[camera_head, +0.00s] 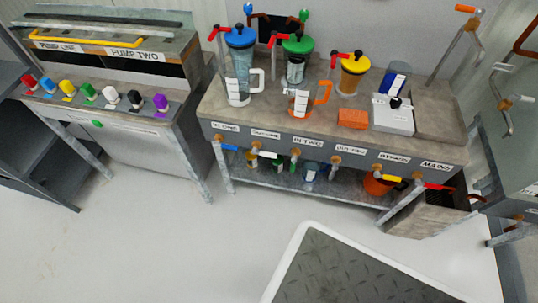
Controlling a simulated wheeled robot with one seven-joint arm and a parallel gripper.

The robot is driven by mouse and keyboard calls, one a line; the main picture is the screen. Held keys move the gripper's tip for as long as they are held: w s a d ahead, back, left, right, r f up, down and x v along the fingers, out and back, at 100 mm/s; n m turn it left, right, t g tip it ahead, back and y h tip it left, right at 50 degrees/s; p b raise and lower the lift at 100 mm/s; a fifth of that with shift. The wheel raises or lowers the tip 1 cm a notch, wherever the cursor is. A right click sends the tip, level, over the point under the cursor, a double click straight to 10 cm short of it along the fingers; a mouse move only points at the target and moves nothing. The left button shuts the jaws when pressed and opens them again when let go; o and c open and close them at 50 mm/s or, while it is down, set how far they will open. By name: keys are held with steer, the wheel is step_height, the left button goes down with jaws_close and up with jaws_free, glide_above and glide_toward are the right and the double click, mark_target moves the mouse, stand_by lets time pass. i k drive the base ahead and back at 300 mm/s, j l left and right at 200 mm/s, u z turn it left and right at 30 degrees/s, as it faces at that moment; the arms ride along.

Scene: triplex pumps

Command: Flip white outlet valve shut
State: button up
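A small valve with a white handle (267,154) is on the front of the middle bench, under the second label from the left. Its handle appears to point to the right, roughly along the bench front. A blue-handled valve (229,148) is to its left and a green-handled one (294,164) to its right. Farther right are a yellow handle (391,179) and a red handle (438,186). The labels near the white valve are too small to read surely. My gripper is not in view.
The middle bench (222,103) carries jugs with blue, green and yellow lids, an orange brick (353,118) and a scale-like white box (393,114). A pump panel (130,108) with several coloured knobs stands left. The pale floor (150,240) before the benches is clear.

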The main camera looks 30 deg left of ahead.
mark_target(268, 154)
steer(key=j+u, duration=0.15)
steer(key=u, duration=0.25)
steer(key=j+u, duration=0.1)
steer(key=u, duration=0.35)
steer(key=j+u, duration=0.1)
steer(key=u, duration=0.3)
steer(key=j+u, duration=0.1)
steer(key=u, duration=0.3)
steer(key=i, duration=0.05)
